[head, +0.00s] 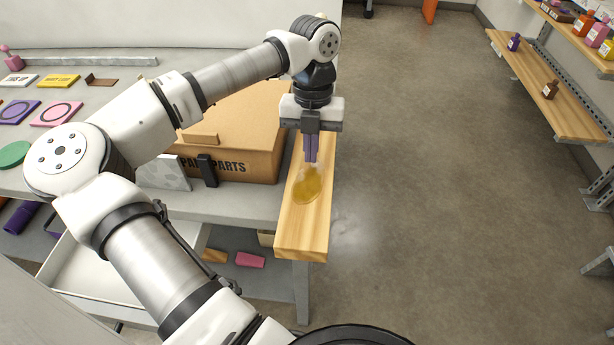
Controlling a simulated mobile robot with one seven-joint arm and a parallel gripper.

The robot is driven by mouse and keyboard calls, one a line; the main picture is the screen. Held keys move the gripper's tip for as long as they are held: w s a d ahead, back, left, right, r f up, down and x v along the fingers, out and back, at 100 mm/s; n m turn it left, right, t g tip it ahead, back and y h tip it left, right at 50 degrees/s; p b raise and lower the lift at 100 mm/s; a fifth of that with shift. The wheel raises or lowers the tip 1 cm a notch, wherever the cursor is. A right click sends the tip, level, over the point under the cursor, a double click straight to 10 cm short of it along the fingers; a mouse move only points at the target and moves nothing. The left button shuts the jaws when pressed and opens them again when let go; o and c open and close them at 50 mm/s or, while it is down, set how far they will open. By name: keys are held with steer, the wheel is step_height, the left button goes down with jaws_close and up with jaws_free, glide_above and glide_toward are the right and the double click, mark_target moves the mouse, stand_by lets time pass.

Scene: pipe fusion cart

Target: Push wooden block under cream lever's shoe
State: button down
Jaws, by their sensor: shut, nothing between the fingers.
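My gripper (311,160) points straight down with its purple-grey fingers shut and nothing between them. It is over a long light wooden board (300,236) at the table's right edge, just behind a glossy yellow-brown patch (307,188) on that board. Whether the fingertips touch the board I cannot tell. A small flat tan piece (201,139) lies on the cardboard box; I cannot tell if it is a wooden block. I see no cream lever or shoe; my arm covers part of the table.
A cardboard box (248,158) marked "PARTS" stands close left of the board. Coloured plates, including a pink one (56,114) and a green disc (14,154), lie at the left. Wall shelves (545,84) hold bottles at the right. The floor between is clear.

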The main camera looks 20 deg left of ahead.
mark_target(307, 195)
steer(key=s, duration=0.2)
steer(key=s+d+p, duration=0.1)
steer(key=s, duration=0.1)
steer(key=s+d, duration=0.1)
steer(key=s, duration=0.1)
steer(key=shift+s+r+p, duration=0.15)
steer(key=shift+s+p, duration=0.25)
steer(key=shift+s+d+p, duration=0.1)
steer(key=shift+s+p, duration=0.2)
steer(key=shift+p, duration=0.1)
steer(key=shift+w+f+b, duration=0.1)
steer(key=shift+f+b, duration=0.55)
steer(key=shift+f, duration=0.3)
steer(key=shift+f, duration=0.1)
